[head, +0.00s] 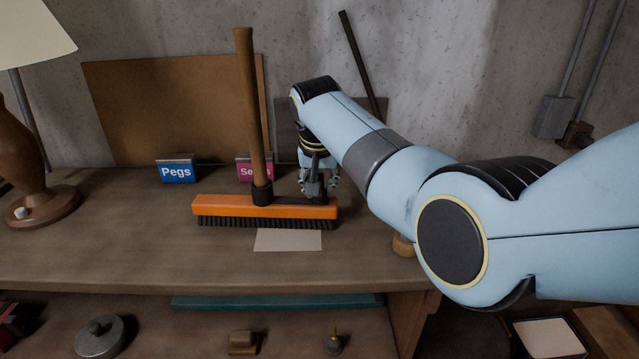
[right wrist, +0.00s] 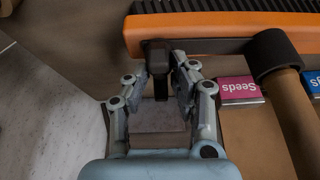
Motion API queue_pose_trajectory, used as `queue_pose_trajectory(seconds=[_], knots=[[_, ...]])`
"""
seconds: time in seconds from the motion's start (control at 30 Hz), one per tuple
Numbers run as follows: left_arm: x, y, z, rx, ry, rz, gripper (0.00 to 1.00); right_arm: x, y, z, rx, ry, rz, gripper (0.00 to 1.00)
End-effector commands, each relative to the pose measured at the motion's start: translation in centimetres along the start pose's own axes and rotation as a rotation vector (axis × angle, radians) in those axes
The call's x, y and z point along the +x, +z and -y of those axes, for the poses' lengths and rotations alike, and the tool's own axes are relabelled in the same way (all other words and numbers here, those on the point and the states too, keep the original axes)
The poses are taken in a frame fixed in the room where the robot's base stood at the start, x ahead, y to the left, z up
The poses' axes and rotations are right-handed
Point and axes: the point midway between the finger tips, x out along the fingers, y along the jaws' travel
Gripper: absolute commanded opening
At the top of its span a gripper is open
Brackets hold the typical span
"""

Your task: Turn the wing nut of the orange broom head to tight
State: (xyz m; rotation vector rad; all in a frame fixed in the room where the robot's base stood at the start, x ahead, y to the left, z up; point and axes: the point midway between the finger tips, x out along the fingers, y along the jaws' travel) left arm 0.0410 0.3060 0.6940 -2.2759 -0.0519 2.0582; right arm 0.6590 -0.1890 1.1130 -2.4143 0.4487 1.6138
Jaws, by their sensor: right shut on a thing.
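The orange broom head (head: 265,208) lies on the bench with its dark bristles down. Its wooden handle (head: 249,100) stands up from a black socket. In the right wrist view the orange broom head (right wrist: 210,32) crosses the top. My right gripper (head: 318,187) is at the right end of the broom head, pointing down. In the right wrist view my right gripper (right wrist: 160,78) is shut on a dark upright piece, the wing nut (right wrist: 157,54). The fingers hide part of it, so its angle is hard to tell. My left gripper is not in view.
A blue "Pegs" sign (head: 177,171) and a pink "Seeds" sign (head: 243,170) stand behind the broom. A pale card (head: 288,240) lies in front of it. A lamp (head: 42,200) stands at the left. The bench (head: 130,250) is clear at front left.

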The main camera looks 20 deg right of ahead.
Motion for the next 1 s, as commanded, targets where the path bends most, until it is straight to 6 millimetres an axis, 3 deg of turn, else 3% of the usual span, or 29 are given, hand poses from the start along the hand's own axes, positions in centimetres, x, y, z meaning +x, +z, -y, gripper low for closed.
queue_pose_trajectory(seconds=[0.27, 0.3, 0.43, 0.77, 1.0], knots=[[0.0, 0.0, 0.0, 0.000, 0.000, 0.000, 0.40, -0.1, -0.1, 0.0, 0.000, -0.001, -0.003, 0.00], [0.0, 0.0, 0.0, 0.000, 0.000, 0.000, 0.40, -0.1, -0.1, 0.0, 0.000, -0.001, -0.002, 0.29], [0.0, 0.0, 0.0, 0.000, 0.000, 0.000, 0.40, -0.1, -0.1, 0.0, 0.000, -0.001, -0.002, 0.46], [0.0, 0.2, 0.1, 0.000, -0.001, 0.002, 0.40, -0.3, 0.0, 0.0, -0.001, -0.001, -0.001, 0.46], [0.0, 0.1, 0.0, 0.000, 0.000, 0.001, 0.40, -4.0, -0.1, 0.1, 0.000, -0.004, -0.004, 0.46]])
